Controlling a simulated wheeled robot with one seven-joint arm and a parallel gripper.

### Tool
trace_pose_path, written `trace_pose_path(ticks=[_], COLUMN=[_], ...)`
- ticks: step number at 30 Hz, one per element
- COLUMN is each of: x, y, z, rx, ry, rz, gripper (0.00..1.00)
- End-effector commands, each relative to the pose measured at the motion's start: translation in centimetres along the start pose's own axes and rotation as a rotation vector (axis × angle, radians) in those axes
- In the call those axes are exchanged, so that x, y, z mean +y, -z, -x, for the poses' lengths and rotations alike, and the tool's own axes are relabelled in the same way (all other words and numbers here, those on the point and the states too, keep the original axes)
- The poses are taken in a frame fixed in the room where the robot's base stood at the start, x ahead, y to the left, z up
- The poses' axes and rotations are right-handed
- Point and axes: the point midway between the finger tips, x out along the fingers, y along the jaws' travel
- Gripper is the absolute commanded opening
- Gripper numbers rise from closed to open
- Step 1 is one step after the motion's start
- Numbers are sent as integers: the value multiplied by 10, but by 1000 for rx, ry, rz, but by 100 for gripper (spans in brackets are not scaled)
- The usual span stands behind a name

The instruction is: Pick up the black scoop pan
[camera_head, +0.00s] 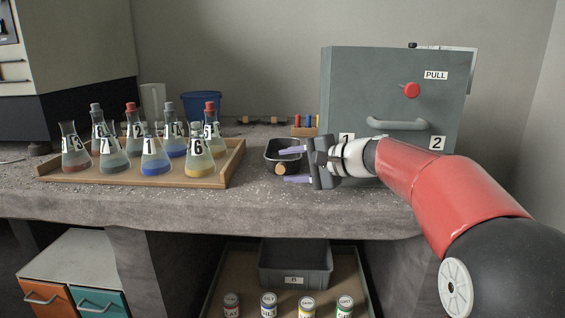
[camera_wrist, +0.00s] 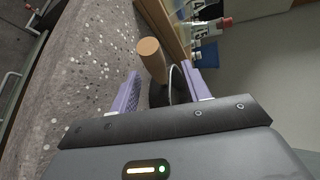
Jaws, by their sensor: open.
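The black scoop pan (camera_head: 273,157) lies on the concrete bench beside the tray of flasks in the head view. Its short wooden handle (camera_head: 281,169) points toward the bench's front edge. My gripper (camera_head: 291,165) is open, with its purple fingers pointing left, at the pan's near right side. In the wrist view, the wooden handle (camera_wrist: 150,55) lies ahead of and between the two fingers, and part of the dark pan (camera_wrist: 176,88) shows between them. My gripper hides some of the pan's right side. I cannot tell whether a finger touches it.
A wooden tray (camera_head: 232,165) with several numbered flasks stands to the left. A grey cabinet (camera_head: 392,85) with a red knob and handle stands behind my arm. A blue bucket (camera_head: 203,103) and a small rack (camera_head: 304,131) are at the back. A grey bin (camera_head: 294,262) sits below the bench.

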Motion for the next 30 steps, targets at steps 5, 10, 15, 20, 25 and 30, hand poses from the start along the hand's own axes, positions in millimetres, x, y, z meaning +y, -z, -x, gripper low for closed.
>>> trace_pose_path(ticks=[5, 10, 15, 20, 25, 30], x=[4, 3, 3, 3, 3, 3], y=[-6, -5, -5, -5, -5, -5], z=[-28, -46, -48, -47, -47, -47], rx=[-4, -1, 0, 0, 0, 0], ry=[-2, -1, -1, -1, -1, -1], rz=[-1, 0, 1, 1, 1, 1], gripper=[47, 47, 47, 38, 16, 0])
